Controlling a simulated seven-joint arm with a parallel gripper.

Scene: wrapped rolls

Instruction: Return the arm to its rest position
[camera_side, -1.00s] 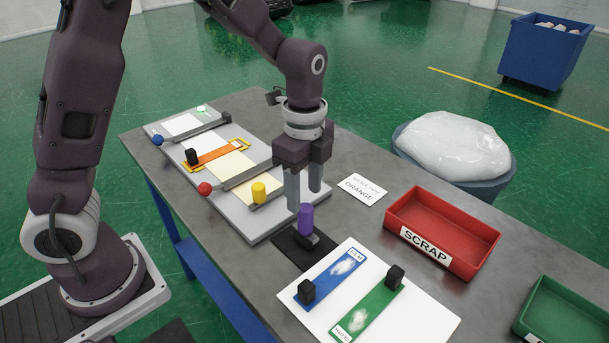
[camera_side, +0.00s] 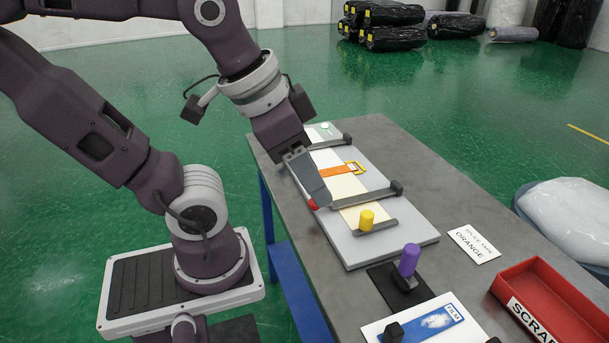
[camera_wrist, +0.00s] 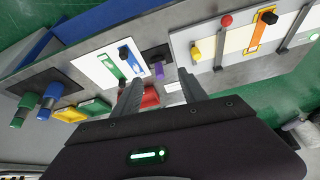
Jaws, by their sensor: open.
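My gripper (camera_side: 308,180) is raised and tilted in the side view, in front of the near edge of the grey splice board (camera_side: 352,249). In the wrist view my gripper (camera_wrist: 160,82) shows its two fingers apart with nothing between them. The orange strip (camera_side: 338,171) lies across the pale web on the board. The red knob (camera_side: 312,205) is partly behind my fingers; the yellow knob (camera_side: 367,217) is clear of them. The purple handle (camera_side: 409,260) stands upright on its dark pad, apart from my gripper.
The red scrap bin (camera_side: 560,308) and the splice tape card (camera_side: 473,244) are on the table's right part. A white sheet (camera_side: 392,324) with the blue film strip lies at the front. Wrapped rolls (camera_side: 395,36) lie far back.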

